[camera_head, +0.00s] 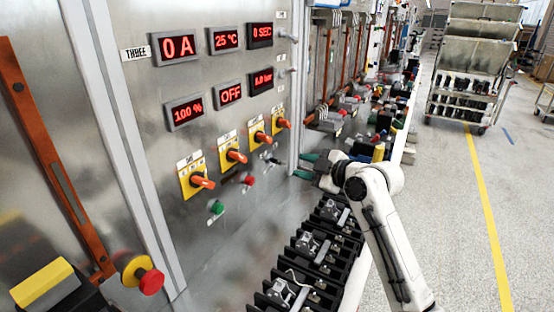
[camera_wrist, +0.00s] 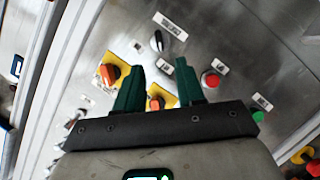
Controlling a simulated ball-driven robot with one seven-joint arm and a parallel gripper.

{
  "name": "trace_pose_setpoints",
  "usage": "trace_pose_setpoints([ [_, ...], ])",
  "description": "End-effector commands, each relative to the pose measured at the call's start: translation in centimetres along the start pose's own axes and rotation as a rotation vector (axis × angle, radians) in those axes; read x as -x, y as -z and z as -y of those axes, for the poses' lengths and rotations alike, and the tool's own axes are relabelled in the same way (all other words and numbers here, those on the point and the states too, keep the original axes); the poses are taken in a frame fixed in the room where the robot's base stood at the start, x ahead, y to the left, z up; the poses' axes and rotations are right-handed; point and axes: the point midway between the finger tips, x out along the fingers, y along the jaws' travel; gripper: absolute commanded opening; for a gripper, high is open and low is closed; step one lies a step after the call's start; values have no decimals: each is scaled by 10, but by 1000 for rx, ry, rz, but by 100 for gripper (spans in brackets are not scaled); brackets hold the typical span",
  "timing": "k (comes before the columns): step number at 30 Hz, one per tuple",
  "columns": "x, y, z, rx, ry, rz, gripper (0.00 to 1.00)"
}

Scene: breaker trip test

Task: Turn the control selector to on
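A steel panel (camera_head: 165,120) carries a row of several orange-handled rotary selectors on yellow plates, the nearest (camera_head: 197,179) at lower left. A small dark switch (camera_head: 270,158) sits below the row; in the wrist view it shows as a black and white knob (camera_wrist: 157,42). The labels are too small to read, so I cannot tell which is the control selector. My gripper (camera_head: 306,166) is in front of the panel, right of the selectors. In the wrist view its green fingers (camera_wrist: 160,68) are open and empty, with an orange selector (camera_wrist: 157,103) seen between them.
A red button (camera_head: 248,180) and green button (camera_head: 216,207) are below the selectors. Red displays (camera_head: 230,94) above include one reading OFF. A red emergency button (camera_head: 151,281) juts out at lower left. Black breaker fixtures (camera_head: 310,245) line the bench.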

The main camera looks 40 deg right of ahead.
Motion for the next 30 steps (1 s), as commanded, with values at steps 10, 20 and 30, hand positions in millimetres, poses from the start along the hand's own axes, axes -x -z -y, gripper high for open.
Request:
trace_pose_setpoints([
  [10,-62,2,-1,2,2,1,38],
  [20,-91,0,-1,1,0,1,38],
  [30,-93,0,0,1,-1,1,35],
])
